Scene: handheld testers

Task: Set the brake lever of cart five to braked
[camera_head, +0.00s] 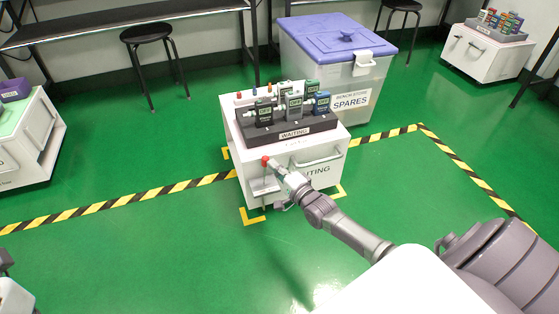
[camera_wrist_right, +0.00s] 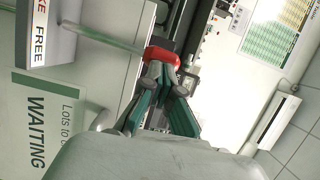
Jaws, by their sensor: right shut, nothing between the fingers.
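A white cart (camera_head: 244,182) stands in the middle of the head view, with a WAITING sign on its tester rack; I cannot read a cart number. Its brake lever has a red knob (camera_head: 265,160) at the front left, which also shows in the right wrist view (camera_wrist_right: 162,57). The lever's pale rod (camera_wrist_right: 105,40) runs from the knob toward a plate reading FREE (camera_wrist_right: 40,32), its first word partly cut off. My right gripper (camera_head: 281,171) is shut and empty, its fingertips right at the knob; I cannot tell whether they touch.
A rack (camera_head: 255,137) of handheld testers sits on the cart. A purple-lidded SPARES bin (camera_head: 345,72) stands close behind. Black stools (camera_head: 147,36) and benches line the back. Other white carts stand left (camera_head: 40,135) and far right (camera_head: 480,52). Green floor in front is clear.

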